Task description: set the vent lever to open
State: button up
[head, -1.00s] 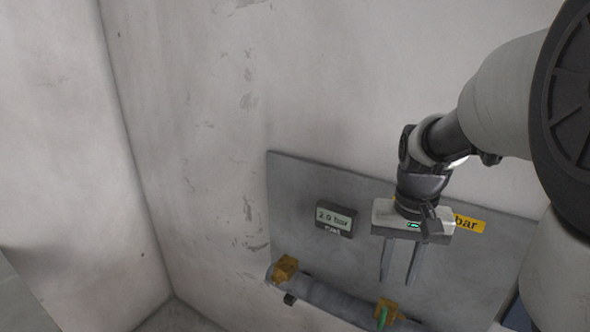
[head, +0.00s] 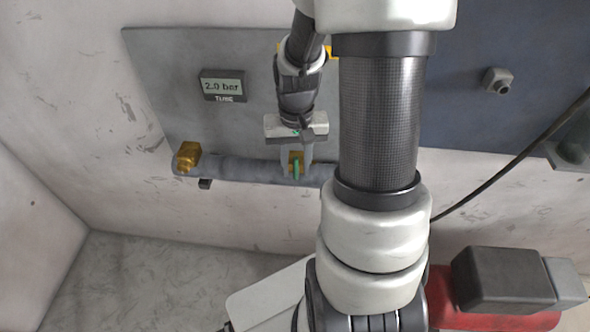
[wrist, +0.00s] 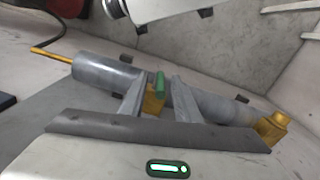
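A small green lever (head: 296,170) stands on a brass valve block (head: 291,157) on the grey pipe. No vent label is readable, so I cannot tell by text that it is the vent lever. My gripper (head: 297,160) points down over this block. In the wrist view the green lever (wrist: 160,86) and the brass block (wrist: 153,103) show between the two fingers of my gripper (wrist: 158,88). The fingers are apart, one on each side, with visible space around the lever. Contact cannot be made out.
The grey pipe (head: 240,169) runs along the panel (head: 160,75) under a display (head: 222,86) reading 2.0 bar. A second brass fitting (head: 188,156) sits at its left end. In the wrist view a yellow rod (wrist: 50,55) extends from the other pipe end.

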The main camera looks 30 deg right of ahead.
jog(key=shift+f, duration=0.85)
grip_shut()
